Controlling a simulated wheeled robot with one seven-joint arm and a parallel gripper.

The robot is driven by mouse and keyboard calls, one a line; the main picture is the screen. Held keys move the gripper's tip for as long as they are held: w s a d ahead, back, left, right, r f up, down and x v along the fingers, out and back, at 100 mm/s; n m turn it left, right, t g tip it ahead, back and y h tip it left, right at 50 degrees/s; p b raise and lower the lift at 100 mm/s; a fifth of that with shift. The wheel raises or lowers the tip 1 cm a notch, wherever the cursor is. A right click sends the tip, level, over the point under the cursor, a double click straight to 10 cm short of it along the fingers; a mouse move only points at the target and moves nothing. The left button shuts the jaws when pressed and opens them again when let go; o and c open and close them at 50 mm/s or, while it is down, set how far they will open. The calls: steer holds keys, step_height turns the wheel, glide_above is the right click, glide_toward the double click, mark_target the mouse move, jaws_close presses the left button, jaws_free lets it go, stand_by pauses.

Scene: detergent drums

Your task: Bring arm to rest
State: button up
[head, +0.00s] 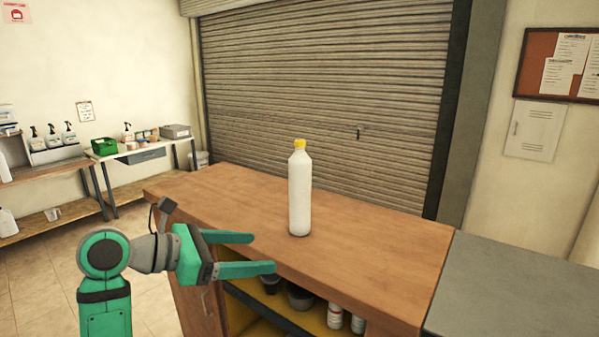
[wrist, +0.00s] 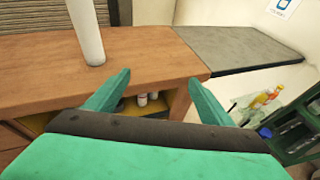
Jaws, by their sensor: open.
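My gripper (head: 262,253) is green, and its two fingers are spread apart with nothing between them. It points to the right in the head view, in front of the wooden counter. In the wrist view my gripper (wrist: 162,96) also shows open and empty. A white bottle with a yellow cap (head: 300,190) stands upright on the wooden counter (head: 380,268), apart from the fingers. In the wrist view the bottle (wrist: 87,32) shows only its lower part, beyond the left finger; its top is cut off.
A grey worktop (head: 500,290) adjoins the counter on the right. An open shelf under the counter holds dark bowls (head: 300,297) and white containers (head: 335,315). A shutter (head: 320,90) closes the back. Side tables with bottles and a green bin (head: 104,146) stand at the left.

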steer(key=w+d+f+m+t+y, duration=0.1)
steer(key=w+d+f+t, duration=0.15)
steer(key=f, duration=0.75)
steer(key=w+d+f+t+y, duration=0.15)
steer(key=d+f+t, duration=0.25)
steer(key=f, duration=0.6)
steer(key=s+d+f+m+t+y, duration=0.1)
steer(key=s+d+f+y, duration=0.1)
steer(key=s+f, duration=0.5)
steer(key=s+d+f+m+t+y, duration=0.1)
steer(key=s+d+f+y, duration=0.15)
steer(key=f, duration=0.85)
steer(key=s+f+m+g+y, duration=0.15)
steer(key=s+f+m, duration=0.25)
steer(key=s, duration=0.5)
steer(key=s+f+m+y, duration=0.3)
steer(key=s+m, duration=0.1)
steer(key=s, duration=0.5)
steer(key=s+r+m, duration=0.3)
steer(key=s+m, duration=0.3)
steer(key=s, duration=0.3)
steer(key=s+r+m+t, duration=0.1)
steer(key=s+r+m, duration=0.2)
steer(key=s+m, duration=0.4)
steer(key=shift+s+a+r, duration=0.35)
steer(key=shift+s+a, duration=0.05)
steer(key=shift+s, duration=0.95)
